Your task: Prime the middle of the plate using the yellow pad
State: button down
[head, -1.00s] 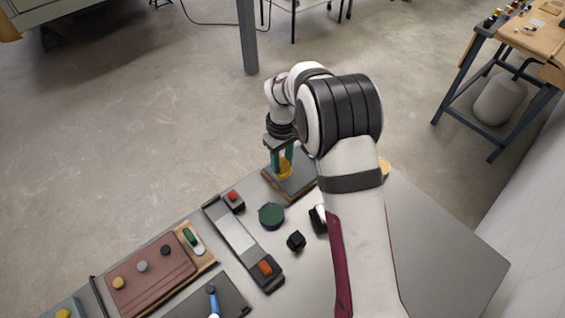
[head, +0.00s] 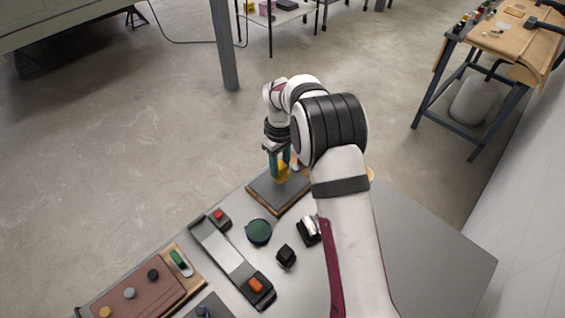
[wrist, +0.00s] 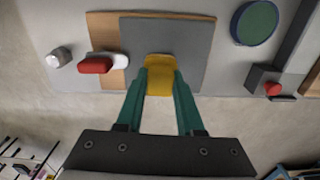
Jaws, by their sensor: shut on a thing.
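My gripper (wrist: 160,88) has green fingers and is shut on the yellow pad (wrist: 161,72). The pad also shows in the head view (head: 283,173), upright between the fingers. The dark grey square plate (wrist: 190,30) lies on a wooden board (wrist: 104,30) at the table's far edge. In the head view the plate (head: 268,192) is just below the pad. In the wrist view the pad overlaps the plate's near part. I cannot tell whether the pad touches the plate.
A green round lid or tin (head: 259,231), a black knob (head: 286,256) and a black-and-silver piece (head: 309,231) stand near the plate. A long metal strip (head: 228,250) with red and orange buttons lies to the left. The table's right side is clear.

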jog(key=shift+s+a, duration=2.2)
notch_tip(320, 180, up, 6)
jog(key=shift+r, duration=0.25)
